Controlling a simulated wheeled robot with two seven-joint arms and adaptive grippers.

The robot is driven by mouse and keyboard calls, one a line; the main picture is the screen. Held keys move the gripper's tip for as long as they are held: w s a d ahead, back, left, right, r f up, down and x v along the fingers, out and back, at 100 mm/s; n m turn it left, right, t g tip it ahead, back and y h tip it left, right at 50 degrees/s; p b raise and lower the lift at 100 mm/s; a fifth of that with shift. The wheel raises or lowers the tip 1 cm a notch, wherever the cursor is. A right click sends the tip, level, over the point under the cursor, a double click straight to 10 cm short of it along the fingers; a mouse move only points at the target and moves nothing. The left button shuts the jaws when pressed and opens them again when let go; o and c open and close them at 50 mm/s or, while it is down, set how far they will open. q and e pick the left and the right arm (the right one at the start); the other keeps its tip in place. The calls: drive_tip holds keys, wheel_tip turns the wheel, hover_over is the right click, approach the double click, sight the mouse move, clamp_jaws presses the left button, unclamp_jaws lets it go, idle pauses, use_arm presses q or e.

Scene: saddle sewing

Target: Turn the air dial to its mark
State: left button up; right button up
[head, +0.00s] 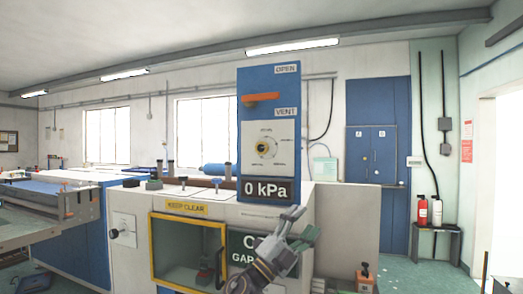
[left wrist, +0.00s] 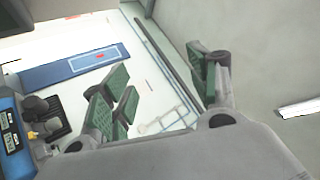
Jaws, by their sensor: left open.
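The air dial (head: 264,148) is a small round knob, dark and yellow, on a white face with small markings, too small to read. It sits on an upright blue panel (head: 247,110), below an orange lever (head: 261,97) between the OPEN and VENT labels. A display (head: 266,189) under the dial reads 0 kPa. My left gripper (head: 303,224) is below and right of the panel, apart from the dial, with its fingers spread and empty. Its green-padded fingers (left wrist: 165,88) stand wide apart in the left wrist view. My right gripper is not in view.
A yellow-framed window (head: 154,252) and a dark green sign (head: 237,240), partly hidden by my gripper, are on the cabinet front below the panel. A worktable (head: 50,230) stands at left. A blue door (head: 396,110) and fire extinguishers (head: 422,212) are at right.

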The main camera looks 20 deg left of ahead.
use_arm(q)
drive_tip(key=s+d+r+m+g+h, duration=0.45)
drive_tip(key=d+r+m+g, duration=0.3)
drive_tip(key=m+g, duration=0.45)
drive_tip(key=t+y, duration=0.7)
drive_tip(key=y, duration=1.3)
approach(261, 147)
drive_tip(key=s, duration=0.1)
drive_tip(key=s+r, duration=0.1)
drive_tip(key=shift+s+a+r+n, duration=0.15)
drive_tip(key=shift+s+r+n, duration=0.1)
drive_tip(key=shift+s+n, duration=0.05)
drive_tip(key=p+x, duration=0.1)
drive_tip(key=x, duration=0.3)
drive_tip(key=p+x, duration=0.1)
drive_tip(key=x, duration=0.4)
drive_tip(key=p+x, duration=0.1)
drive_tip(key=x, duration=0.3)
drive_tip(key=shift+w+f, duration=0.3)
drive_tip(key=shift+f, duration=0.15)
